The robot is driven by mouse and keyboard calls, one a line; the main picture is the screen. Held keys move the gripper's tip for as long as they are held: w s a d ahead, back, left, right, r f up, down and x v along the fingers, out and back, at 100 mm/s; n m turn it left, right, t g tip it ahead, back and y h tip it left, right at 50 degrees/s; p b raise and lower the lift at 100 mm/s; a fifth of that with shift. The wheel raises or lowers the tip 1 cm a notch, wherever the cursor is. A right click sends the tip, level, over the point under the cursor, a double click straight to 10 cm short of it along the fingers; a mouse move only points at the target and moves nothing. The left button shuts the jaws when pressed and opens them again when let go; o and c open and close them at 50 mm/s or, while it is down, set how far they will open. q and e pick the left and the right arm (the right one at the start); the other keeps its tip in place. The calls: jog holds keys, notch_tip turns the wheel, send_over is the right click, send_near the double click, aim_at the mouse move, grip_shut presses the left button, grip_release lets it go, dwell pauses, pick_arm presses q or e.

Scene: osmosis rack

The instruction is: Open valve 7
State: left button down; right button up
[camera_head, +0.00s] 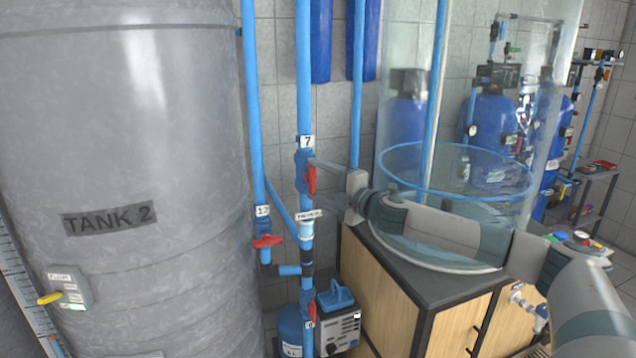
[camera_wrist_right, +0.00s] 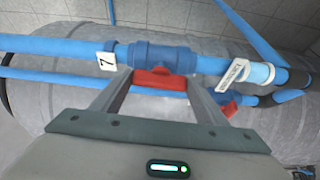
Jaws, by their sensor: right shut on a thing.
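Valve 7 has a blue body (camera_head: 302,158) on the vertical blue pipe, under a white label "7" (camera_head: 307,141). Its red handle (camera_head: 312,180) appears to lie along the pipe. In the wrist view the red handle (camera_wrist_right: 158,79) sits between the two fingers, with the blue valve body (camera_wrist_right: 160,55) behind it and the "7" label (camera_wrist_right: 106,61) to its left. My right gripper (camera_head: 318,178) reaches in from the right and is shut on the handle; its fingertips (camera_wrist_right: 158,84) also show in the wrist view. My left gripper is not in view.
The grey tank 2 (camera_head: 120,120) fills the left. Valve 12 with a red handle (camera_head: 267,241) is low on the neighbouring pipe. A clear cylinder (camera_head: 400,120) stands on a wooden cabinet (camera_head: 400,310) at right, close to my right arm. A pump (camera_head: 338,325) stands below.

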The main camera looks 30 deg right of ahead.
dwell(0.6)
jog(key=o, duration=1)
jog(key=shift+o, duration=0.2)
jog(key=shift+s, duration=0.1)
jog(key=s+d+b, duration=0.2)
jog(key=s+b, duration=1.3)
jog(key=s, duration=0.2)
jog(key=shift+d, duration=0.3)
